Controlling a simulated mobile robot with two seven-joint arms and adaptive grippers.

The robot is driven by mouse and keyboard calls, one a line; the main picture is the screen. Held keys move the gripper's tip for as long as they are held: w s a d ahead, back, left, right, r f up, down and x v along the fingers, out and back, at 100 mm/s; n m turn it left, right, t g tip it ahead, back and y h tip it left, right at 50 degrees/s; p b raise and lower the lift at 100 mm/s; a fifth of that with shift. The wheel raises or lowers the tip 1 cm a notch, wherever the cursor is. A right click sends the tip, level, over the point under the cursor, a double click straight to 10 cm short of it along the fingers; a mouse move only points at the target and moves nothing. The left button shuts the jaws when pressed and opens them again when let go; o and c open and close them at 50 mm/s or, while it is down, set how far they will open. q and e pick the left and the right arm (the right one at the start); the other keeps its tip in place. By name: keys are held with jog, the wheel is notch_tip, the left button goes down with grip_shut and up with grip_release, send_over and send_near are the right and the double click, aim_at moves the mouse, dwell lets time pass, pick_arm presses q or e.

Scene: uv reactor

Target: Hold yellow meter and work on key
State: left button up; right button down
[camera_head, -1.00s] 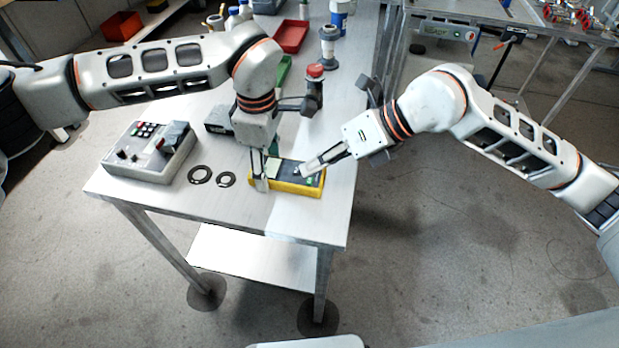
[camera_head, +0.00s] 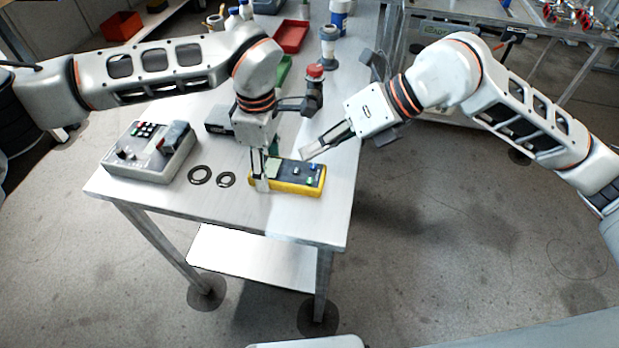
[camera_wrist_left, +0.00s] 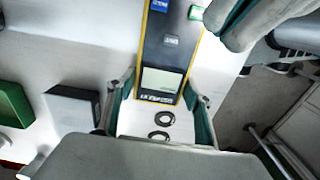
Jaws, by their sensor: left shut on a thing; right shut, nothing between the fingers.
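The yellow meter (camera_head: 296,187) lies flat near the front right of the metal table, with its dark face and small keys upward. My left gripper (camera_head: 260,184) is shut on the meter's left end, by its screen. In the left wrist view the meter (camera_wrist_left: 168,55) sits between the fingers of my left gripper (camera_wrist_left: 160,122), screen nearest. A blue key (camera_wrist_left: 159,5), a green key and a grey key show on its face. My right gripper (camera_head: 308,156) is shut and empty, with its fingertips just above and behind the meter's right part. It seems apart from the keys.
A grey control box (camera_head: 150,152) stands at the table's left. Two dark rings (camera_head: 200,174) lie between it and the meter. A dark box (camera_head: 218,120), a red-topped device (camera_head: 315,72), a green tray (camera_head: 284,72) and a red tray (camera_head: 292,36) stand farther back.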

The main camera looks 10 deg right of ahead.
pick_arm(q)
jog(key=o, duration=1.4)
jog(key=shift+c, duration=0.2)
